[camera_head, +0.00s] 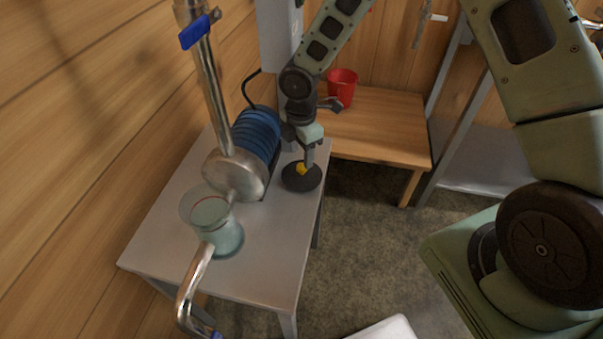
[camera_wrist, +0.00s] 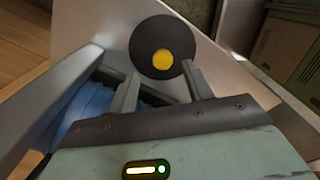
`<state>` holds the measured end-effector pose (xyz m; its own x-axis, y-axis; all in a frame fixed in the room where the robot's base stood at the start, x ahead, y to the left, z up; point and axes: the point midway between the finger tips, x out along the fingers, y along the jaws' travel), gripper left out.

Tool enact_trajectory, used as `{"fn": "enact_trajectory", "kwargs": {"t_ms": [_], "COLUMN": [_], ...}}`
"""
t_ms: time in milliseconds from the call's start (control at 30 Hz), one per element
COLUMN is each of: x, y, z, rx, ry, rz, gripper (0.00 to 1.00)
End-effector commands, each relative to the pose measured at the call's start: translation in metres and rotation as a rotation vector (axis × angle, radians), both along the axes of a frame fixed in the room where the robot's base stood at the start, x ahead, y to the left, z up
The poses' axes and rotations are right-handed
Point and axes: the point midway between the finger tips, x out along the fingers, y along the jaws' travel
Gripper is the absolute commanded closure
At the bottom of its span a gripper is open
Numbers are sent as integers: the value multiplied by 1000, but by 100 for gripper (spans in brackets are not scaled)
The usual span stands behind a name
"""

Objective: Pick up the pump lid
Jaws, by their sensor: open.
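The pump lid (camera_head: 296,181) is a flat black disc with a yellow knob in its middle. In the head view it lies on the grey metal table (camera_head: 262,271), near the table's right edge. In the wrist view the lid (camera_wrist: 143,57) lies just past my fingertips, its knob roughly between their lines. My gripper (camera_head: 309,160) is right above the lid in the head view, pointing down at the knob. In the wrist view my gripper (camera_wrist: 162,84) has its two fingers spread with nothing between them. I cannot tell whether a finger touches the lid.
A blue ribbed pump motor (camera_head: 258,132) stands left of the lid, close to my gripper. A steel pipe (camera_head: 211,90) and a glass vessel (camera_head: 217,222) stand at the table's left. A red bucket (camera_head: 342,87) sits on a wooden bench (camera_head: 385,120) behind. Open floor lies to the right.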

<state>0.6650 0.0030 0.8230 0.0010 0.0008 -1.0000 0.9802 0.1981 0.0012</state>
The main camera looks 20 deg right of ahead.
Motion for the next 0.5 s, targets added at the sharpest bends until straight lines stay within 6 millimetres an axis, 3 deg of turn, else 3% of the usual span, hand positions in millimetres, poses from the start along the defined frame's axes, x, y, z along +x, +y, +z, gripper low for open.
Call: {"fn": "enact_trajectory", "kwargs": {"t_ms": [200, 500], "x": [-4, -3], "y": [-1, -1], "z": [-32, -40], "rx": [-1, -1], "ry": [2, -1], "rz": [1, 0], "gripper": [49, 49]}}
